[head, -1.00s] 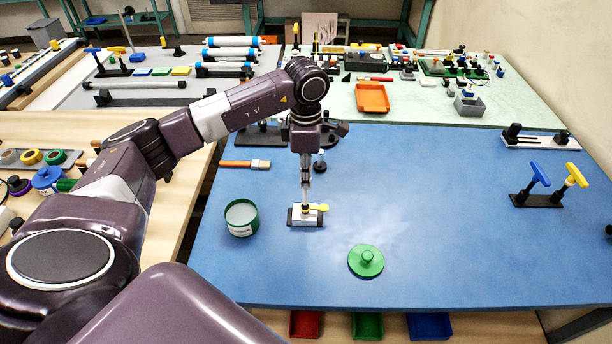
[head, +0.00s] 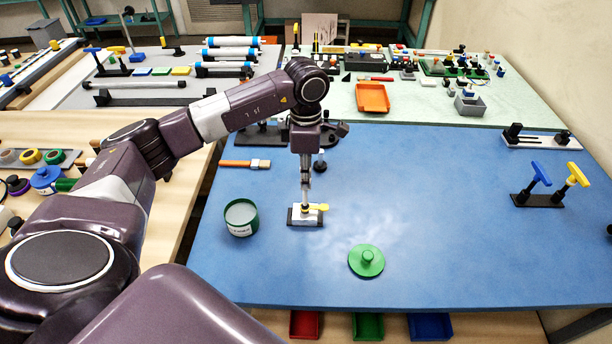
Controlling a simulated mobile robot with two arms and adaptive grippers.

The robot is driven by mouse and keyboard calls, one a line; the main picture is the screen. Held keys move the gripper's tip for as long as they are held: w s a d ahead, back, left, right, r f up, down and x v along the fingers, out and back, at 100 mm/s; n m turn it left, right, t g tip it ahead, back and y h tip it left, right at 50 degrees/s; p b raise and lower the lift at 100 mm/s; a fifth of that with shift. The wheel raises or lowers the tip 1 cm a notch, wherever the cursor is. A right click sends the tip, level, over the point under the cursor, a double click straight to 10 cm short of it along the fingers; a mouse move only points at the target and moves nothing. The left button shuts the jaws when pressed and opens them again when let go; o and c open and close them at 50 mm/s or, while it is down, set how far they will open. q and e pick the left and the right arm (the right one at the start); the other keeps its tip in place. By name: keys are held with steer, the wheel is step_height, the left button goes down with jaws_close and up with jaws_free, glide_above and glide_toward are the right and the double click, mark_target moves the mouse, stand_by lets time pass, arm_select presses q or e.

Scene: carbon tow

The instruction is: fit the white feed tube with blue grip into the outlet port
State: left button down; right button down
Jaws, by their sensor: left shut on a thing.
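My left gripper (head: 305,199) points straight down over a small white block (head: 305,217) with a yellow lever (head: 319,207), on a dark base on the blue mat. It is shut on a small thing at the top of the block. The fingers hide most of that thing, so I cannot make out a white tube or a blue grip there. I cannot tell whether the held thing sits in a port or only touches the block. No outlet port shows clearly. My right gripper is not in view.
An open green-rimmed tin (head: 241,217) stands left of the block. A green knobbed lid (head: 366,261) lies to the right in front. A brush (head: 247,163) lies behind. Blue and yellow T-handles (head: 541,173) stand at the right. The mat's middle right is clear.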

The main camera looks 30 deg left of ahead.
arm_select(q)
steer(key=shift+f+b, duration=1.05)
steer(key=shift+f, duration=0.3)
steer(key=c, duration=1.9)
jaws_free()
steer(key=shift+r, duration=0.15)
step_height(320, 180, up, 12)
steer(key=shift+f, duration=0.15)
